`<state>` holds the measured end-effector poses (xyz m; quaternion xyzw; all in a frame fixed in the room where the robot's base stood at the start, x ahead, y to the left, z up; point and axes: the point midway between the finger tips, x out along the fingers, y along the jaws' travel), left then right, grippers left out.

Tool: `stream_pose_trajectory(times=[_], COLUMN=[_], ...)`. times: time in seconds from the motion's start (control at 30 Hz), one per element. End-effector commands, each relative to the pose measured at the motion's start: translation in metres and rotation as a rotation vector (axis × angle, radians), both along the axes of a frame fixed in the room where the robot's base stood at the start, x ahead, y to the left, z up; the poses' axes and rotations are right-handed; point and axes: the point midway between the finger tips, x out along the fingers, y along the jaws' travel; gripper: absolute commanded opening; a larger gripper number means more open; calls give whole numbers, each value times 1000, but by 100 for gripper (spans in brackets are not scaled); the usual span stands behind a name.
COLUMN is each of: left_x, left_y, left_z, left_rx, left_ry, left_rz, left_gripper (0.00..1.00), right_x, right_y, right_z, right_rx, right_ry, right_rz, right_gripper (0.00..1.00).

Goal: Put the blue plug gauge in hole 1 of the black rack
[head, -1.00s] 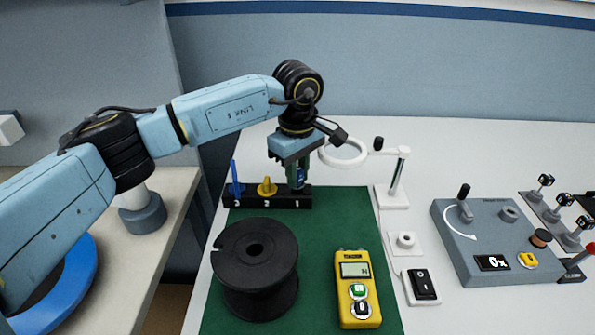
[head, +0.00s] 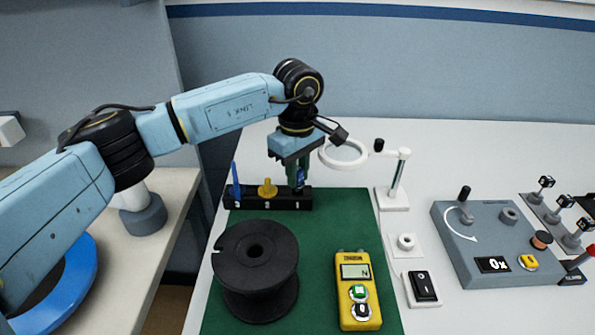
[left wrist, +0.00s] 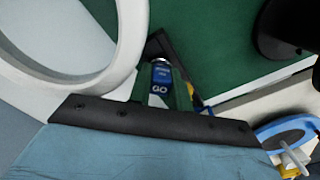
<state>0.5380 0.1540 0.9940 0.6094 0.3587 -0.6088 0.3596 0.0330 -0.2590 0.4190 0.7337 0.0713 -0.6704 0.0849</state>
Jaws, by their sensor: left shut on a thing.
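The black rack (head: 250,203) stands at the back edge of the green mat, with number labels on its front. My left gripper (head: 298,186) points down at the rack's right end, at hole 1. It is shut on the blue plug gauge, whose blue "GO" handle (left wrist: 160,80) shows between the green fingers in the left wrist view. The gauge's lower end is hidden, so I cannot tell how deep it sits in the hole. A yellow-topped piece (head: 267,188) stands in the middle hole and a thin blue piece (head: 236,182) in the left one. My right gripper is not in view.
A white ring magnifier (head: 343,152) stands close right of my left gripper. A black spool (head: 255,290) and a yellow meter (head: 357,300) stand on the mat (head: 320,250). A grey control box (head: 460,240) is farther right.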

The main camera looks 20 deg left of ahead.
Motion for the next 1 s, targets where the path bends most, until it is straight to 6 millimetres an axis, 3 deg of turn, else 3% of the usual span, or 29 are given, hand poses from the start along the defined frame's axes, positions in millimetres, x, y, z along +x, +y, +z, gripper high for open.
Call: stream_pose_trajectory(times=[0.6,1.0], left_x=[0,0], left_y=[0,0], left_z=[35,37], left_rx=[0,0], left_ry=[0,0], left_rz=[0,0], left_gripper=[0,0], right_x=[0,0], right_y=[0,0], right_z=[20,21], right_rx=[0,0], right_ry=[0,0], right_rz=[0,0], right_gripper=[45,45])
